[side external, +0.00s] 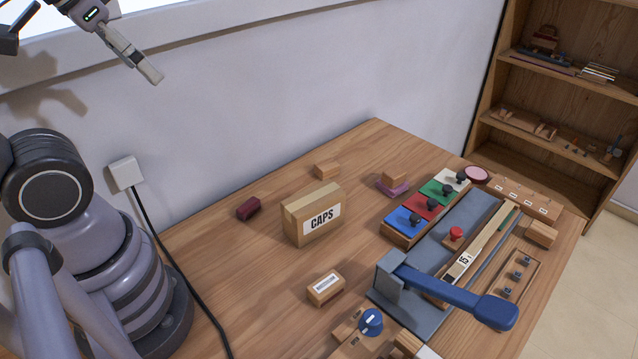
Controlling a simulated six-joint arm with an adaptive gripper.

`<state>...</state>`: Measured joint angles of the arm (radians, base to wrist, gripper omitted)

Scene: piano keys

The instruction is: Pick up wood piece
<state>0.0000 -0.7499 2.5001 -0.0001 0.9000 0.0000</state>
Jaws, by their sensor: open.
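Several wood pieces lie on the table, and I cannot tell which one the task names. A small plain wood block (327,170) lies behind the CAPS box. Another wood block (394,176) rests on a purple piece (391,189). A wood block with a white label (326,288) lies in front of the box, and a plain block (541,233) lies at the right. A long wood strip marked 15 (482,244) lies along the grey fixture. My gripper (78,60) is at the top left, high above the table, open and empty, partly cut off by the frame edge.
A CAPS box (313,216) stands mid-table, with a dark red block (248,208) to its left. A grey fixture with a blue lever (455,288) and coloured key blocks (421,205) fill the right. Bare tabletop lies around the box. A shelf (560,95) stands behind.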

